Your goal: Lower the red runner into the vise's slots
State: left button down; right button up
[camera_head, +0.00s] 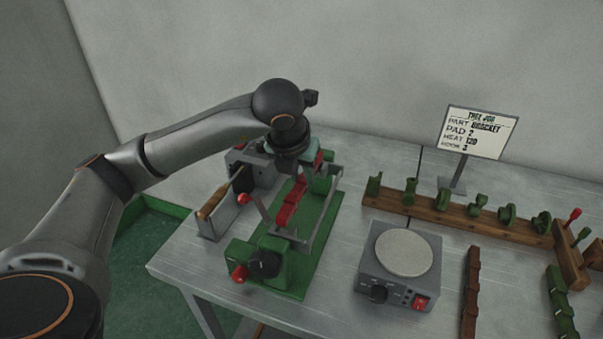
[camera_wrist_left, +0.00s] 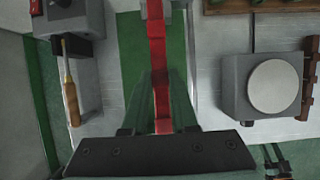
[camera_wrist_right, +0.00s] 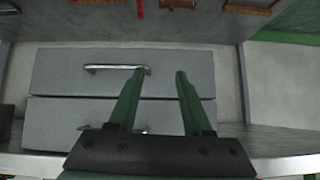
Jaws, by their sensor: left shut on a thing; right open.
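The red runner (camera_head: 290,206) is a stepped red bar over the green vise (camera_head: 312,248). In the left wrist view, the runner (camera_wrist_left: 158,50) runs lengthwise above the vise's green bed (camera_wrist_left: 133,55). My left gripper (camera_wrist_left: 161,88) is shut on the runner, with a finger on each side. In the head view my left wrist hides the fingers and the runner's far end. I cannot tell whether the runner touches the vise, and its slots are not clear. My right gripper (camera_wrist_right: 154,75) is open and empty, in front of grey drawers (camera_wrist_right: 60,70).
Left of the vise is a grey unit (camera_head: 221,218) with a wooden-handled tool (camera_head: 213,203). Right of it is a box with a round plate (camera_head: 403,252). A wooden rack (camera_head: 425,210) of green parts and a sign (camera_head: 477,133) stand behind.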

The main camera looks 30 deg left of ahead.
aim_at(300, 184)
pick_arm(q)
jog(key=shift+b, duration=0.65)
dwell(1.3)
jog(key=shift+f, duration=0.2)
jog(key=shift+f+b, duration=0.3)
jog(key=shift+b, duration=0.2)
jog(key=shift+f+b, duration=1.1)
jog(key=shift+b, duration=0.05)
jog(key=c, duration=0.6)
grip_release()
